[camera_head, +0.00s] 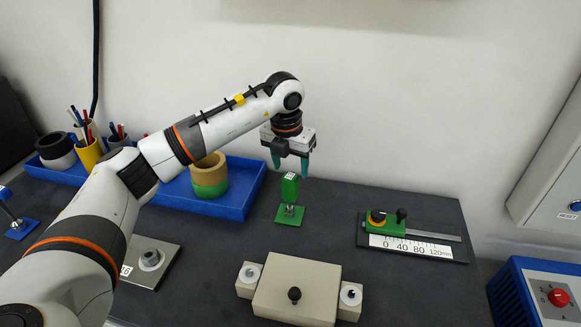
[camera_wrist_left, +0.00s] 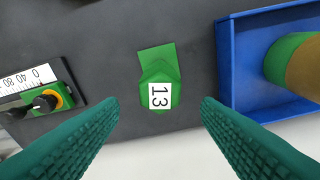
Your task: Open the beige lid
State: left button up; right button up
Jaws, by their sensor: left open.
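My left gripper (camera_head: 290,168) is open and empty, pointing down above the green post labelled 13 (camera_head: 289,188), well behind the lid. In the left wrist view the green post (camera_wrist_left: 160,92) shows between the two teal fingers, apart from both. The lid is not in the wrist view. My right gripper is not in view.
A blue tray (camera_head: 245,196) with a green-and-tan cylinder (camera_head: 210,176) lies at the back left. A slider with a scale (camera_head: 411,246) is at the right. A grey plate with a nut (camera_head: 150,261) lies left of the lid. A blue box with a red button (camera_head: 557,297) stands far right.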

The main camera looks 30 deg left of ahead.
aim_at(293, 285)
jog(key=k+l, duration=0.45)
jog(key=l, duration=0.15)
jog(key=k+l, duration=0.4)
jog(key=l, duration=0.2)
